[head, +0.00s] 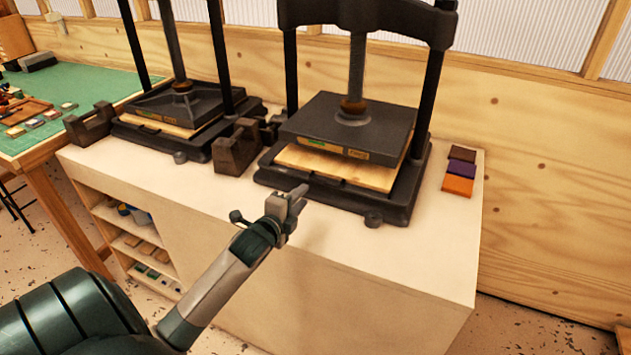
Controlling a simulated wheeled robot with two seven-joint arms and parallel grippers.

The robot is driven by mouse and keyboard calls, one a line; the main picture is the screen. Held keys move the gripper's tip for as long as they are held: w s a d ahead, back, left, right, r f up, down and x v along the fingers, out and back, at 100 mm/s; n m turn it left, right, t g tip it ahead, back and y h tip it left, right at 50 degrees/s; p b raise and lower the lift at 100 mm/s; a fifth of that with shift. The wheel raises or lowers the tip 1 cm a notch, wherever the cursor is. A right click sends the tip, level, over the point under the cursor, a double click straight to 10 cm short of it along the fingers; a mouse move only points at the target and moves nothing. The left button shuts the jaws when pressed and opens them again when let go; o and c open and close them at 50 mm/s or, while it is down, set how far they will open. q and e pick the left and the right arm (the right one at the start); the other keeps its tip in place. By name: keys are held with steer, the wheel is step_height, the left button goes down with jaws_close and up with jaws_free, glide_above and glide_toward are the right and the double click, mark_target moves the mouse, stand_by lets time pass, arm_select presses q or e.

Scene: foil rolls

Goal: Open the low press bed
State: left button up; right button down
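Two dark presses stand on a pale cabinet top. The right press has a black base bed (337,196), a wooden board (337,168) on it, and a dark platen (345,128) above with a screw. The left press has a similar base (160,141), a board and a platen (180,107). My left gripper (296,196) is in front of the right press's base, near its front left edge. Whether it touches the base is unclear. Its fingers look close together, but the gap is hard to judge. My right gripper is not in view.
Dark tape-dispenser-like blocks (237,148) stand between the presses, another (90,127) at the left. Brown, purple and orange pieces (458,186) lie on the right. The cabinet top (420,250) is bare at the front. A green-topped table (80,92) stands at the left.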

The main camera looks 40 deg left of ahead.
mark_target(318, 182)
arm_select(q)
steer(key=p+x, duration=0.2)
steer(key=x, duration=0.8)
steer(key=shift+w, duration=0.15)
steer(key=shift+c, duration=0.3)
jaws_close()
